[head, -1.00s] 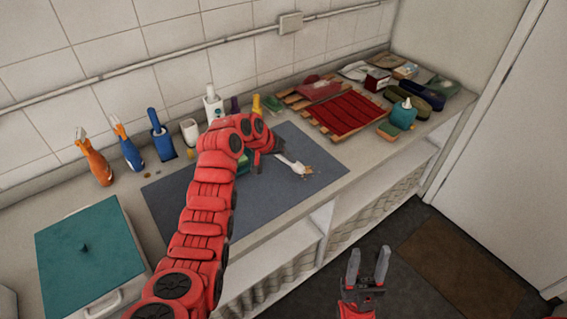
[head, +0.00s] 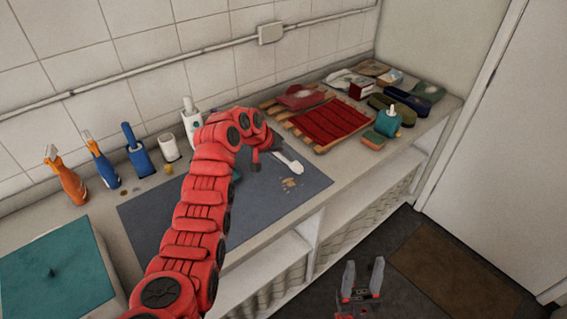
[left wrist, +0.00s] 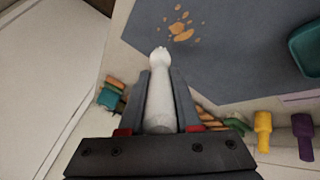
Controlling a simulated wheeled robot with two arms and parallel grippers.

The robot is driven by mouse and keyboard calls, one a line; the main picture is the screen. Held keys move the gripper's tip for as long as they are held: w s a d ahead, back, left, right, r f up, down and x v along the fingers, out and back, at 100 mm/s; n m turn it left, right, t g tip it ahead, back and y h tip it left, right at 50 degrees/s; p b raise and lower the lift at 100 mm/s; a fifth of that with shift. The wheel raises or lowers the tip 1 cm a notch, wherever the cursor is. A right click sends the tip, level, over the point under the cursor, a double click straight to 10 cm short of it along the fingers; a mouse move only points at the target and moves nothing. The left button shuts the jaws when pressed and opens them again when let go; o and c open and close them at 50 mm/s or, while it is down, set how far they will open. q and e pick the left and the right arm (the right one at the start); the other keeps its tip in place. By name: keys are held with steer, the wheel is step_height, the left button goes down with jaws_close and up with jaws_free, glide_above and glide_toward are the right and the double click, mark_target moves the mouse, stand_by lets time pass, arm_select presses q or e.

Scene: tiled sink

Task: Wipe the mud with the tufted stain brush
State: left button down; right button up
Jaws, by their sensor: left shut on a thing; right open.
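My left gripper (head: 264,160) is shut on the white brush (head: 290,160). The left wrist view shows the brush (left wrist: 160,105) held between the two fingers, its tufted end pointing away from the gripper. The mud (head: 289,184) is a patch of small tan-brown spots on the dark grey mat (head: 240,205). It also shows in the left wrist view (left wrist: 181,31), just beyond the brush's tip, with a small gap in the picture. My right gripper (head: 361,278) is open and empty, low in front of the counter.
A red cloth (head: 330,121) on a wooden rack lies right of the mat, with a teal bottle (head: 388,121) beside it. Spray bottles (head: 66,176) stand along the wall. A teal-lidded box (head: 55,268) is at the left. The mat's front is clear.

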arm_select(q)
steer(key=shift+r, duration=0.55)
steer(key=shift+w+d+r, duration=0.1)
steer(key=shift+r, duration=1.75)
steer(key=shift+f, duration=0.1)
